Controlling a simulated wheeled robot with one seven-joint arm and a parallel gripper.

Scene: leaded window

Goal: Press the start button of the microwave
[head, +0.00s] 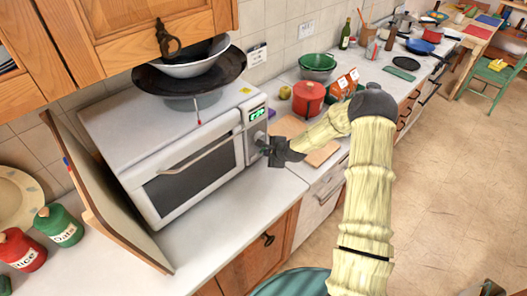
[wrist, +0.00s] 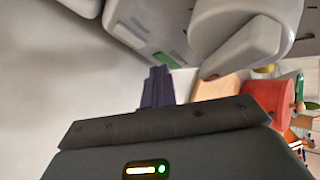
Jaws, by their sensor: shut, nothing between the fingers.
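The white microwave (head: 178,150) stands on the counter with its dark-windowed door shut. Its control panel (head: 252,128) is on the right side of the front, with a lit green display (head: 257,113). My gripper (head: 266,146) is shut and empty, just in front of the lower panel and partly hiding it. In the wrist view the shut dark fingers (wrist: 158,80) point toward the microwave front (wrist: 135,28).
Dark and white bowls (head: 190,68) sit on the microwave. A wooden board (head: 108,205) leans at its left. A red pot (head: 308,98) and a light cutting board (head: 320,153) are on the counter at its right. The red pot also shows in the wrist view (wrist: 268,103).

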